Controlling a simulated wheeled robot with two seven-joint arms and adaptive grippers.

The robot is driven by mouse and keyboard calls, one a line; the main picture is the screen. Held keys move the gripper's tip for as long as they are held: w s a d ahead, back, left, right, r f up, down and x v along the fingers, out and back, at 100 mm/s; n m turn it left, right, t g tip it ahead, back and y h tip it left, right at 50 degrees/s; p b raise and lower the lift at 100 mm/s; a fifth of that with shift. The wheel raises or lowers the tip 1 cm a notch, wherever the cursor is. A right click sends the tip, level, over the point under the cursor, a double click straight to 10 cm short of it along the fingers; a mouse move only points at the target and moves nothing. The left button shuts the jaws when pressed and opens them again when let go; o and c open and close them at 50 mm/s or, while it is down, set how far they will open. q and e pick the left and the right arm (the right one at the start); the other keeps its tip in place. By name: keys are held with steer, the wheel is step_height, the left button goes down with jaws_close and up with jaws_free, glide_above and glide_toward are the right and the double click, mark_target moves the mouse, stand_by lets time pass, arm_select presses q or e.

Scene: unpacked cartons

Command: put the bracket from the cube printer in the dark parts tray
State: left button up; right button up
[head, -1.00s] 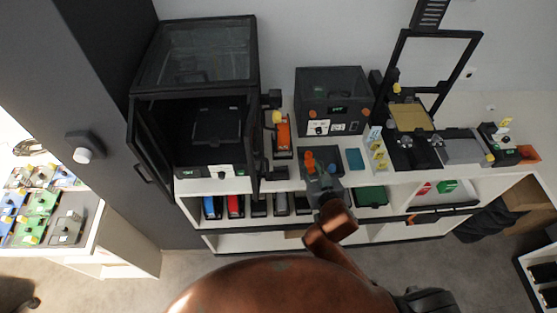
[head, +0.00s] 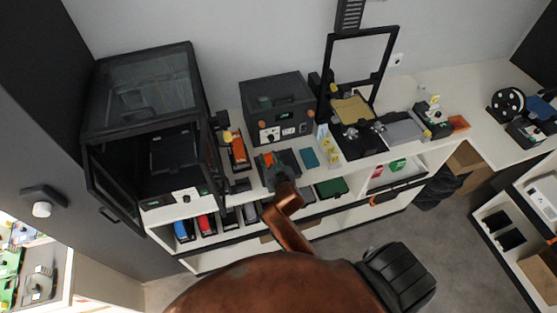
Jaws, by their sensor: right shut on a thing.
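My right gripper (head: 275,168) reaches over the long white bench and is shut on an orange piece (head: 268,159), which looks like the bracket. The gripper hides part of the piece. Both are at the dark parts tray (head: 292,158) in front of the small dark box; I cannot tell whether the piece touches the tray. The cube printer, a large black enclosure (head: 140,92), stands at the left with its front open and its dark bed visible inside. My left gripper is not in view.
A small dark box with a knob and display (head: 277,105) stands behind the tray. An orange-topped item (head: 238,150) is left of it, a teal pad (head: 309,157) and yellow-tagged pieces (head: 325,147) right. An open-frame printer (head: 357,110) is farther right.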

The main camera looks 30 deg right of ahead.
steer(key=w+d+f, duration=0.1)
steer(key=d+f, duration=0.1)
steer(key=w+d+f, duration=0.1)
steer(key=d+f, duration=0.1)
steer(key=w+d+f, duration=0.2)
steer(key=f, duration=0.1)
steer(key=shift+w+d, duration=0.1)
steer(key=shift+d, duration=0.2)
steer(key=shift+d+f, duration=0.1)
steer(key=shift+f, duration=1.55)
steer(key=shift+f, duration=0.2)
steer(key=o, duration=0.5)
steer(key=shift+o, duration=0.2)
steer(key=shift+r, duration=0.1)
steer(key=shift+r, duration=0.2)
steer(key=v, duration=1.2)
steer(key=shift+f, duration=0.1)
